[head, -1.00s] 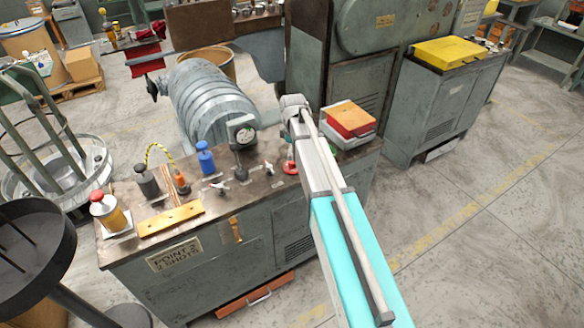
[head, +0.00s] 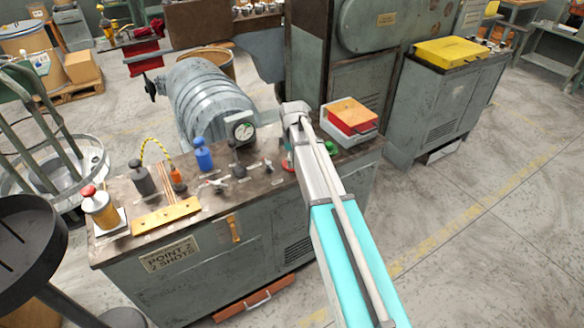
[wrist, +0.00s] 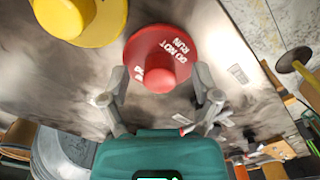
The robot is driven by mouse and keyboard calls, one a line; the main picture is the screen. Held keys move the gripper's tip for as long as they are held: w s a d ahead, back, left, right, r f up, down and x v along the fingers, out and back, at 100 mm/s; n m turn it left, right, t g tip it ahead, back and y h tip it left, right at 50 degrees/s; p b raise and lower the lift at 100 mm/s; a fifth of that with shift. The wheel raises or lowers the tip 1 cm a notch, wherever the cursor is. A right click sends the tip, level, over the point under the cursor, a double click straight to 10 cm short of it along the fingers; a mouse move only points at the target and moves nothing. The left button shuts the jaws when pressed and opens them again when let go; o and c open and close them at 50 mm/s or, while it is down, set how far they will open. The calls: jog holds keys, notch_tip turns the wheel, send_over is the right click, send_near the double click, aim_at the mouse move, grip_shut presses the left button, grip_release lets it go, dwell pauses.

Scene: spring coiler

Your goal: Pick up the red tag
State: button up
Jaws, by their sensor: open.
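The red tag (wrist: 160,58) is a round red disc with a raised red knob and white lettering reading "DO NOT RUN", seen in the wrist view. It lies on the dark bench top. My gripper (wrist: 161,76) is open, with one grey finger to each side of the knob. The fingertips overlap the disc's lower edge in the picture; I cannot tell whether they touch it.
A yellow disc (wrist: 82,18) lies close to the red tag. A green piece (head: 331,148) shows right of my arm, near a red and orange box (head: 352,115). A dial gauge (head: 243,131), blue bottle (head: 203,154) and small clamps stand to the left on the bench (head: 200,230).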

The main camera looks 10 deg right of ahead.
jog(key=shift+f, duration=0.15)
dwell(0.5)
grip_shut()
dwell(0.5)
notch_tip(320, 180, up, 2)
jog(key=shift+r+p, duration=0.2)
jog(key=shift+p, duration=0.95)
jog(key=s+r+p, duration=1)
jog(key=s, duration=0.4)
jog(key=shift+r+p, duration=0.3)
jog(key=shift+r, duration=0.1)
notch_tip(320, 180, up, 7)
jog(key=p, duration=0.7)
